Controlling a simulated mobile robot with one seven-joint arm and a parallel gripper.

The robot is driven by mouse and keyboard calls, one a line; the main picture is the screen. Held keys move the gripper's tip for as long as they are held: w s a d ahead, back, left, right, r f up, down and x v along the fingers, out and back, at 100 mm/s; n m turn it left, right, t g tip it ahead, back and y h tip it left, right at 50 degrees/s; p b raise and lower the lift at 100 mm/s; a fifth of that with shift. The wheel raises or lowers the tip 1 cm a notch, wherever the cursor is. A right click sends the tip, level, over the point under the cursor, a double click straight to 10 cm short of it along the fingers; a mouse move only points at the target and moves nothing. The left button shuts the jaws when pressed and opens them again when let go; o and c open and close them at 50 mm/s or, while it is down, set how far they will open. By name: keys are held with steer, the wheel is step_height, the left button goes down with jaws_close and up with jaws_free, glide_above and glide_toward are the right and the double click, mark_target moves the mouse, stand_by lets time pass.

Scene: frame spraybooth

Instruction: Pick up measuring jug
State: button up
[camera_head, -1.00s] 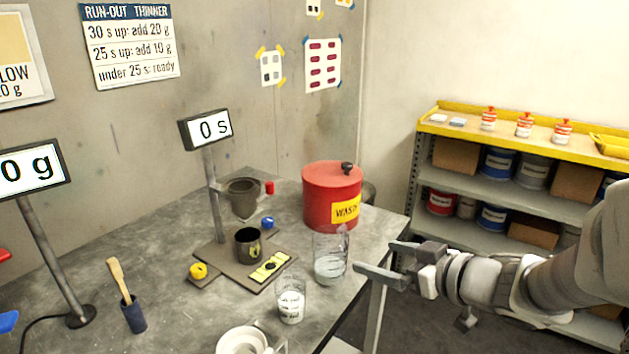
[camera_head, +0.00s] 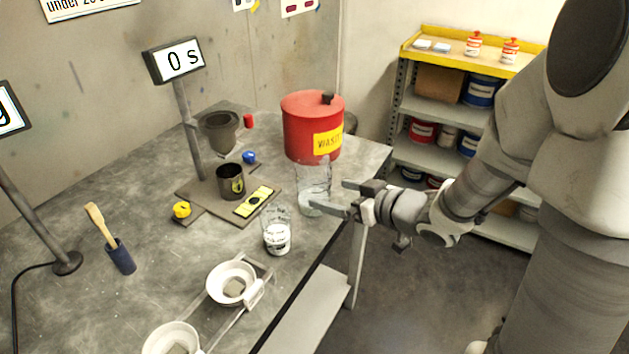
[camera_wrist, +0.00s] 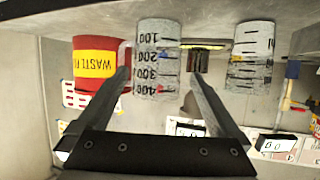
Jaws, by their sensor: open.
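The measuring jug (camera_head: 313,188) is clear, with a pale content low in it. It stands upright near the right edge of the grey bench, in front of the red waste can. In the wrist view the picture is upside down, and the jug (camera_wrist: 158,65) shows black marks from 100 to 400. My gripper (camera_head: 329,194) is open and level, just right of the jug, with its fingers pointing at it. In the wrist view the jug lies between the lines of the two fingers (camera_wrist: 161,62). I cannot tell whether the fingertips reach around it.
A smaller clear beaker (camera_head: 277,238) with white content stands nearby, front left of the jug. The red waste can (camera_head: 300,125) is close behind. A dark cup (camera_head: 230,181) stands on the timer stand. White bowls (camera_head: 231,283) sit at the front. Shelves (camera_head: 455,111) stand at right.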

mark_target(312, 186)
steer(key=b+x, duration=0.2)
steer(key=x, duration=0.6)
steer(key=shift+w, duration=0.2)
steer(key=shift+r, duration=0.1)
steer(key=c, duration=1.2)
